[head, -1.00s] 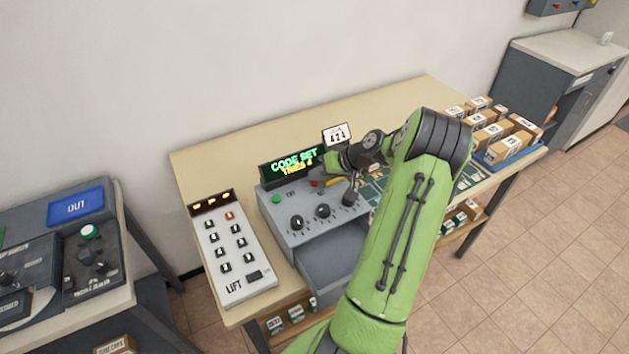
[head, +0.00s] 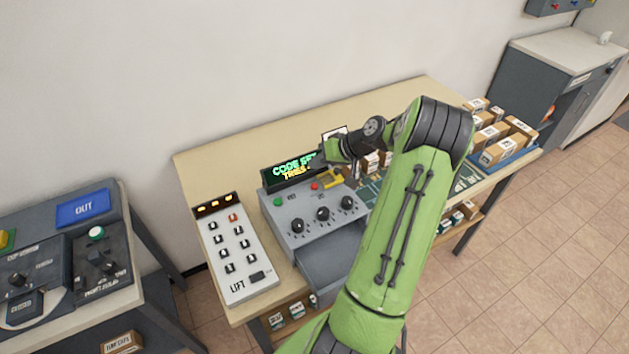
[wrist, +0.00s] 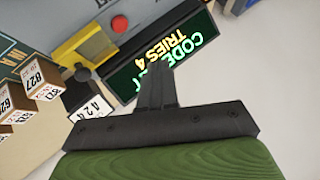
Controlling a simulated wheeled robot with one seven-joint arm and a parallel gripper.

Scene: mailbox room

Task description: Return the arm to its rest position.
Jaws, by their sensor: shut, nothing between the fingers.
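My green arm reaches over the table in the head view. My gripper (wrist: 155,85) is shut and empty in the wrist view, its dark fingers in front of the lit display (wrist: 180,50) of the grey control box. In the head view the gripper (head: 335,177) is partly hidden by the wrist and hangs above the box's right side, by a yellow part (head: 332,180). I cannot tell whether it touches anything. The display (head: 293,170) reads "CODE SET" and "TRIES 4", partly covered by my arm. The box (head: 300,232) has several black knobs, a green button and a red button.
A white LIFT keypad (head: 237,250) stands left of the box, and an open grey drawer (head: 330,258) juts from its front. Cartons stand in a blue tray (head: 507,157) at the right. A 424 card (wrist: 92,108) is near the gripper. Open air lies above the table.

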